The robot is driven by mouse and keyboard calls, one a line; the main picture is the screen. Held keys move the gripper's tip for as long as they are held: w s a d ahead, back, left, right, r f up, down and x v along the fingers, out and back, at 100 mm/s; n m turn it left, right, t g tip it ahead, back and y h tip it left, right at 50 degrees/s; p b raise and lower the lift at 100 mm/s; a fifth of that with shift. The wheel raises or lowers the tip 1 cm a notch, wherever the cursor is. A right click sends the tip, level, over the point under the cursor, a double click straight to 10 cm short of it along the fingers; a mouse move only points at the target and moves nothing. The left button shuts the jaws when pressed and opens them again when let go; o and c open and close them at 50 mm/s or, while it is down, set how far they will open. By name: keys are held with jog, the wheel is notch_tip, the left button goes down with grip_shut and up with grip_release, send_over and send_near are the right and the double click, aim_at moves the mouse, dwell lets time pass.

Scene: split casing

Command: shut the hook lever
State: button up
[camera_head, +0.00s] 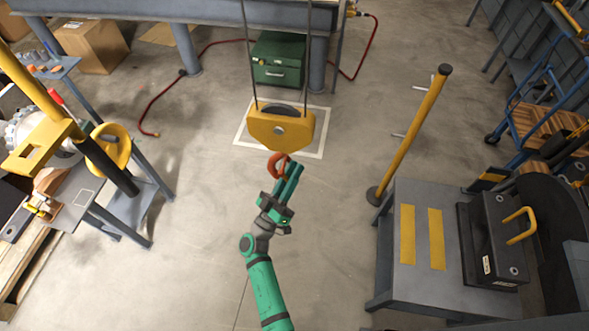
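A yellow hook block (281,130) hangs on dark cables in the upper middle of the head view. Below it hangs an orange-red hook (276,164). My gripper (292,174), at the end of my green arm, is right at the hook, with its green fingers pointing up beside the hook's right side. The fingers partly cover the hook, and I cannot make out the hook's lever. I cannot tell whether the fingers touch the hook or how far apart they are.
A grey table (412,277) with a black casing part (497,240) stands at right, beside a yellow post (412,130). A workbench with yellow equipment (108,147) stands at left. A green cabinet (278,62) is behind the hook block. The floor around my arm is clear.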

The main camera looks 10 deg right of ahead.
jog(key=v, duration=1)
